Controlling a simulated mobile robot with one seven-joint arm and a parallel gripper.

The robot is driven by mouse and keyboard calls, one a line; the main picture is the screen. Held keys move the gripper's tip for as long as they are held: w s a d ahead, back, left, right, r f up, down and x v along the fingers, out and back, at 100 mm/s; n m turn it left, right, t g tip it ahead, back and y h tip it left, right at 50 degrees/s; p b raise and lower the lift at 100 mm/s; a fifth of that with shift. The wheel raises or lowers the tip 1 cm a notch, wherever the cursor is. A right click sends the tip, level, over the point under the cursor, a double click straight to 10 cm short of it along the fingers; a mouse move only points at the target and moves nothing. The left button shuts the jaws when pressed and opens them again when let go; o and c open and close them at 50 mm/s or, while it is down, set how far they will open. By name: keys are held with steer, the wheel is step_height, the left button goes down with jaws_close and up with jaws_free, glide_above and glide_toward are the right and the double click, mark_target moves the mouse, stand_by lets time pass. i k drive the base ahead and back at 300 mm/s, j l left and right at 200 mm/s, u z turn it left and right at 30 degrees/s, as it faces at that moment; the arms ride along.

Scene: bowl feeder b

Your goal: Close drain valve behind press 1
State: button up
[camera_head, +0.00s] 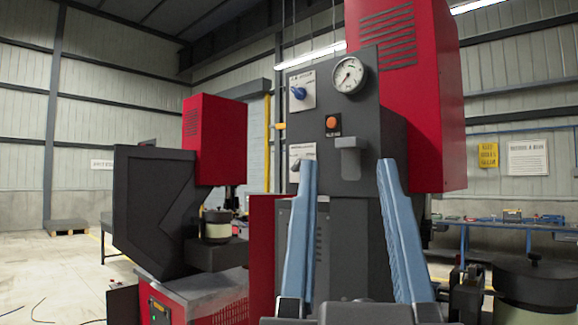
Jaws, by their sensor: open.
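The nearest press (445,100) is red with a dark grey control panel (313,115) facing me. The panel carries a blue knob (298,92), a round dial gauge (348,75), an orange button (332,123) and a grey L-shaped fitting (348,158). I cannot tell which part, if any, is the drain valve. A second red press (213,140) stands farther left; no number shows on either. My gripper (347,163) points up in front of the panel, its two blue fingers wide apart. Nothing is held; the fingers hide part of the panel's lower area.
A yellow vertical pipe (267,150) stands behind the panel at left. A dark round bowl unit (535,284) is at the lower right. A blue-framed bench (500,228) stands at the right wall. Open floor (50,270) lies at the left, with dark cables on it.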

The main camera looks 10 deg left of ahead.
mark_target(296, 166)
steer(key=u, duration=0.15)
steer(key=i+j, duration=0.15)
steer(key=i, duration=0.4)
steer(key=i+j, duration=0.1)
steer(key=i, duration=0.45)
